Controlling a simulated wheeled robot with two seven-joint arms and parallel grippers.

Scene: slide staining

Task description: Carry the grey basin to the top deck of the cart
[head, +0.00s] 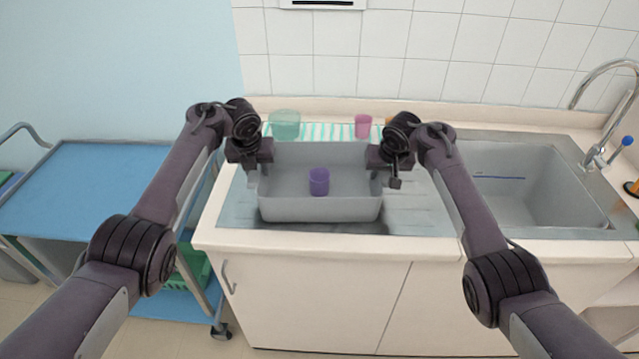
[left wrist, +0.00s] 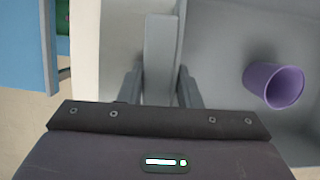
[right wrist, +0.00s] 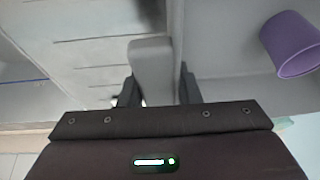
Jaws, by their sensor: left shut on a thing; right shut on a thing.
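The grey basin (head: 320,209) is in the middle of the head view, over the left part of the sink counter, with a purple cup (head: 319,182) inside it. My left gripper (head: 256,172) is shut on the basin's left rim, which shows between its fingers in the left wrist view (left wrist: 160,80). My right gripper (head: 388,174) is shut on the right rim, seen in the right wrist view (right wrist: 152,75). The basin looks level. The cart's blue top deck (head: 85,190) is at the left, and its middle is bare.
A green tub (head: 285,124) and a pink cup (head: 363,126) stand behind the basin on a striped mat (head: 335,131). The sink bowl (head: 530,185) and a faucet (head: 598,150) are at the right. A green basket (head: 192,268) sits on the cart's lower deck.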

